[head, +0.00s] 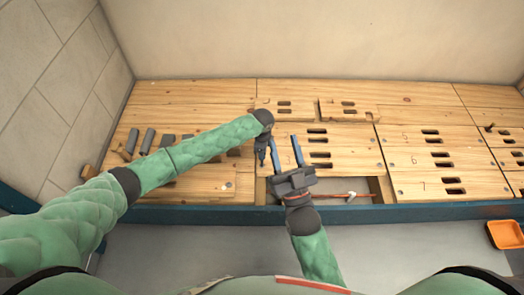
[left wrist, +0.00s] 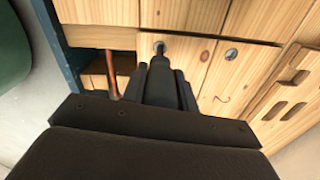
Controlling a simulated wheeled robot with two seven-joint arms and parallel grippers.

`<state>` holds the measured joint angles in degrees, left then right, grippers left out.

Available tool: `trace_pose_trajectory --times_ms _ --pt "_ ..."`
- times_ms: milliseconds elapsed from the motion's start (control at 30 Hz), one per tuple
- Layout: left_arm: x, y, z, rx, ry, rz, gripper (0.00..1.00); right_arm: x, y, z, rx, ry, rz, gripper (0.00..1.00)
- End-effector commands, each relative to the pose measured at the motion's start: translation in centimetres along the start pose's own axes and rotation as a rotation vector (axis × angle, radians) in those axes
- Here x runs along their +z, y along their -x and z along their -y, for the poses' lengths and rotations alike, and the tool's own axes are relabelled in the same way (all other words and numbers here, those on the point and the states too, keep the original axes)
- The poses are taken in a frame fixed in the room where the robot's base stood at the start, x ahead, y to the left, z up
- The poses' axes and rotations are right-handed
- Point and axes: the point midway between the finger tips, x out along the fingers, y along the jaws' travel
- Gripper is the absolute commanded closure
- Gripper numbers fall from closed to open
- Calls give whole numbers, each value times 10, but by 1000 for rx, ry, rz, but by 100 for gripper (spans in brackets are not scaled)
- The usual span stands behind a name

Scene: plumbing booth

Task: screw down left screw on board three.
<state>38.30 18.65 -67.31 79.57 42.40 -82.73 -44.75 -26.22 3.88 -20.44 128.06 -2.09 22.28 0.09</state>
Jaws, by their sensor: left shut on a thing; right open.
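Board three (head: 345,157) is a pale wood floor panel with dark slots, at the middle of the head view. My left gripper (head: 262,160) points down at the panel's left edge, shut on a slim dark tool. In the left wrist view, the tool (left wrist: 160,62) has its tip at a round screw head (left wrist: 159,46); whether they touch is unclear. Another screw head (left wrist: 232,54) sits farther right in the wood. My right gripper (head: 286,152) is open and empty over the panel's left part, close beside the left gripper. It partly hides the board.
An open gap with a copper pipe (head: 332,195) lies in front of the board; the pipe also shows in the left wrist view (left wrist: 111,75). Several grey-handled tools (head: 148,141) lie at the left. An orange tray (head: 505,234) is at the right. Other slotted boards (head: 420,185) surround the spot.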

Motion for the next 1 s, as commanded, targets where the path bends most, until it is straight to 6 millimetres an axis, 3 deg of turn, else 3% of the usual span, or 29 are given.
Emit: trace_pose_trajectory --times_ms 1000 --pt "0 1 0 -1 -108 0 100 52 26 0 15 -21 194 58"
